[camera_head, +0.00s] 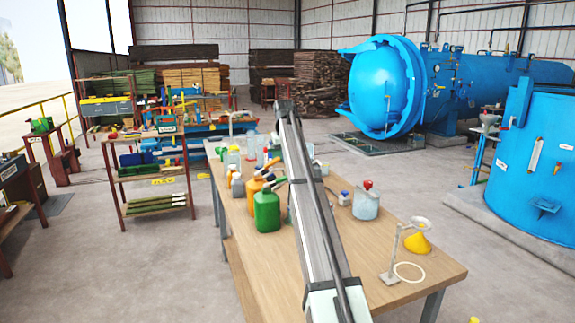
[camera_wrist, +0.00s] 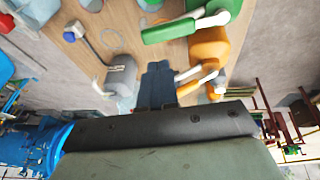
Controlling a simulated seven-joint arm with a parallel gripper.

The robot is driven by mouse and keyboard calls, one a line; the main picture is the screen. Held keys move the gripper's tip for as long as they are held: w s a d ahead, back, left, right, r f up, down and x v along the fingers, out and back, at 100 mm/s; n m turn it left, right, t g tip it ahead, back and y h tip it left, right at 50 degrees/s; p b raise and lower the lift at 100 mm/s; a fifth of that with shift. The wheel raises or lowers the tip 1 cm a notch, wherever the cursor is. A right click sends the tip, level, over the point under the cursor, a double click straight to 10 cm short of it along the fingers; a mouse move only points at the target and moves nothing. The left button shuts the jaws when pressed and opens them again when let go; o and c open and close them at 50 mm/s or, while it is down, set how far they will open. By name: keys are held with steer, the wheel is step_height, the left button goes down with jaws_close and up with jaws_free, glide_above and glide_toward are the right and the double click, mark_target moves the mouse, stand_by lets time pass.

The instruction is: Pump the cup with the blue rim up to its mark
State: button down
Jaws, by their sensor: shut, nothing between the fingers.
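I cannot make out the cup with the blue rim or its mark in either view. Several small clear vessels (camera_head: 233,160) stand at the far left of the table in the head view, too small to tell their rims. My gripper's dark fingers (camera_wrist: 158,68) show in the wrist view, together and empty above the table.
A blue autoclave (camera_head: 385,85) stands behind.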

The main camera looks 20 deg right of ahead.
step_height(320, 180, up, 10)
glide_above(280, 180)
steer(key=s+d, duration=0.3)
steer(key=shift+w+f, duration=0.1)
steer(key=shift+w, duration=0.1)
steer(key=c, duration=1.8)
jaws_free()
